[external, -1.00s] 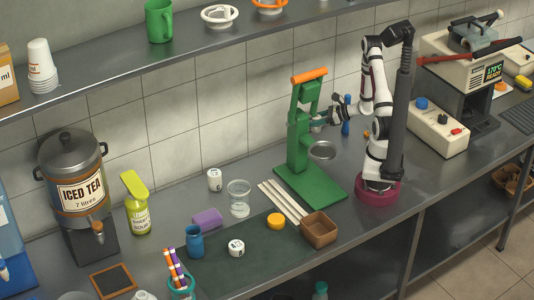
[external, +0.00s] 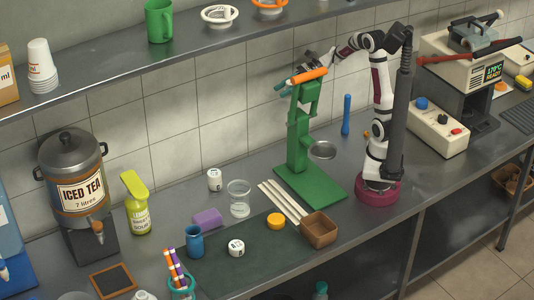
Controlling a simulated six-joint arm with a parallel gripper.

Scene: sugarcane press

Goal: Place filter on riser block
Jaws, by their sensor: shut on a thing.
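My gripper (external: 290,83) is up at the top of the green press (external: 298,140), partly behind its orange handle bar (external: 310,76). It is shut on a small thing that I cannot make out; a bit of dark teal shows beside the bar. I cannot tell whether this thing is the filter or whether it touches the bar. No part in view is clearly a riser block.

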